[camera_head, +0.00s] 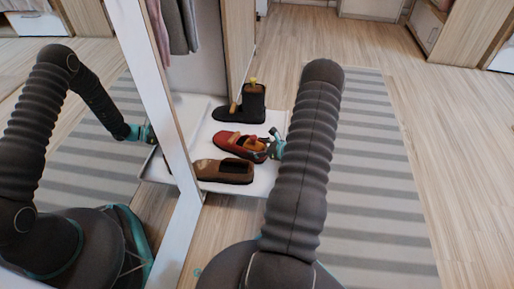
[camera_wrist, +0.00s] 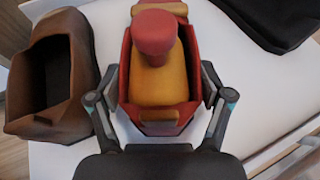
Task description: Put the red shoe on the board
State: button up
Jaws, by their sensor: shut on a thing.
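The red shoe (camera_head: 236,142) has a yellow-orange inside and sits among other shoes on a white board (camera_head: 208,132) on the floor. In the wrist view the red shoe (camera_wrist: 125,78) lies between the two fingers of my gripper (camera_wrist: 162,112), with a red knob standing up from it. My gripper (camera_head: 277,146) is shut on the heel end of the shoe in the head view. White board surface (camera_wrist: 255,95) shows around the shoe. I cannot tell whether the shoe's sole touches the board.
A brown shoe (camera_head: 225,170) lies on the near side and a black boot (camera_head: 253,102) stands on the far side of the board. A mirror with a white frame (camera_head: 150,95) stands at the left and reflects my arm. A striped rug (camera_head: 375,190) lies at the right.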

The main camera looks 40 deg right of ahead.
jog(key=o, duration=1.3)
